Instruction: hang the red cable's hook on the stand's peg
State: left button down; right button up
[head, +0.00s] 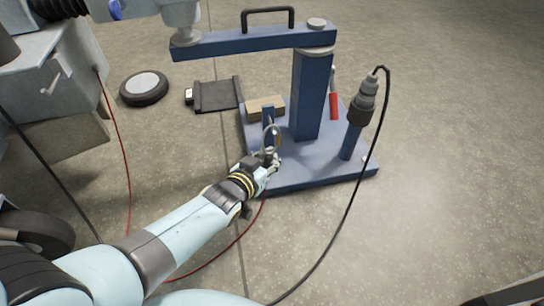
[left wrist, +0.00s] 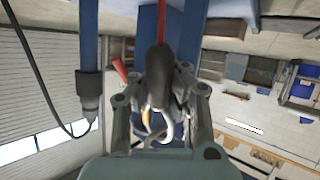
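My left gripper (head: 271,157) is at the front of the blue stand (head: 310,178), just below its short blue post (head: 268,114). It is shut on the dark grip (left wrist: 158,78) of the red cable's hook. The hook's thin curved metal (head: 277,131) rises from the fingers beside the short post; its curve also shows in the left wrist view (left wrist: 167,127). The peg itself is not clear, and I cannot tell whether the hook touches it. The red cable (head: 244,232) hangs from the gripper in a slack loop toward the trailer. My right gripper is not in view.
A black cable (head: 343,222) with a grey plug (head: 364,97) stands on another post at the right. The tall column (head: 309,95) and top beam (head: 255,42) rise behind. A wooden block (head: 265,106) lies on the base. The floor at right is clear.

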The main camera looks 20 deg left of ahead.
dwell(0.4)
pick_arm(q)
jog(key=c, duration=2)
grip_release()
jog(key=o, duration=0.6)
jog(key=shift+s, duration=0.1)
jog(key=v, duration=1.1)
jog(key=shift+s+r, duration=0.25)
jog(key=shift+s, duration=0.1)
jog(key=shift+a, duration=0.1)
